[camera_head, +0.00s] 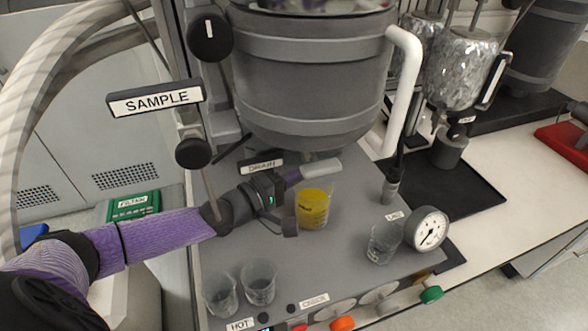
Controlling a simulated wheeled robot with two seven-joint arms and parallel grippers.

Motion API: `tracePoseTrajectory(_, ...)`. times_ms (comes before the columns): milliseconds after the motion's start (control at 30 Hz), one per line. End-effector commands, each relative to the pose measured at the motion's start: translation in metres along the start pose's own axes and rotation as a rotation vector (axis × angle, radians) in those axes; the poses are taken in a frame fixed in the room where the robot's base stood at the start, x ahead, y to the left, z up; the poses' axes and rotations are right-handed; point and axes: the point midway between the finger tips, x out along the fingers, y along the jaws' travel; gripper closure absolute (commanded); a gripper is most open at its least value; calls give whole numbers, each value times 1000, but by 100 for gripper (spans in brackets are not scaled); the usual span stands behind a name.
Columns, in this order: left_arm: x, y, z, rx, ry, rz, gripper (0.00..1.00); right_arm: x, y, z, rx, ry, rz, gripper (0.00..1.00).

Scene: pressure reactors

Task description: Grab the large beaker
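A clear beaker with yellow liquid (312,209) stands upright under the big grey reactor vessel (310,85); it looks the largest of the beakers. My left arm comes in from the left. Its dark gripper (287,206) is just left of this beaker, by the DRAIN label (262,165). One dark fingertip is low at the beaker's left side; the other finger is hard to make out. I cannot tell whether it touches the beaker or how wide it is open. My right gripper is not in view.
Empty clear beakers stand at the front left (258,283) and (220,294), and another clear beaker (384,242) stands beside a round gauge (426,229). A SAMPLE label (155,99) and black knobs hang above my arm. Coloured knobs line the front edge.

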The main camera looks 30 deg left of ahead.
Motion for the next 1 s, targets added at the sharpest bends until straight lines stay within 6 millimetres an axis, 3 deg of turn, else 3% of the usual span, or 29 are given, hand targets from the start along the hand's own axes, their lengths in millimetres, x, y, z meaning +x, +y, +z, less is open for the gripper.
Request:
tracePoseTrajectory(133,-1,1,2,-1,-1,0,100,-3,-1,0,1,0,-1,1)
tracePoseTrajectory(367,-11,5,33,-3,-1,0,100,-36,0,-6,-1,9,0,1)
tracePoseTrajectory(767,-14,0,37,1,0,0,100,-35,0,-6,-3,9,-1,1)
tracePoseTrajectory(867,-21,0,37,1,0,-2,100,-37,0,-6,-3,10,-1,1)
tracePoseTrajectory(1000,-48,0,37,1,-1,-5,100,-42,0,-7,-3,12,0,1)
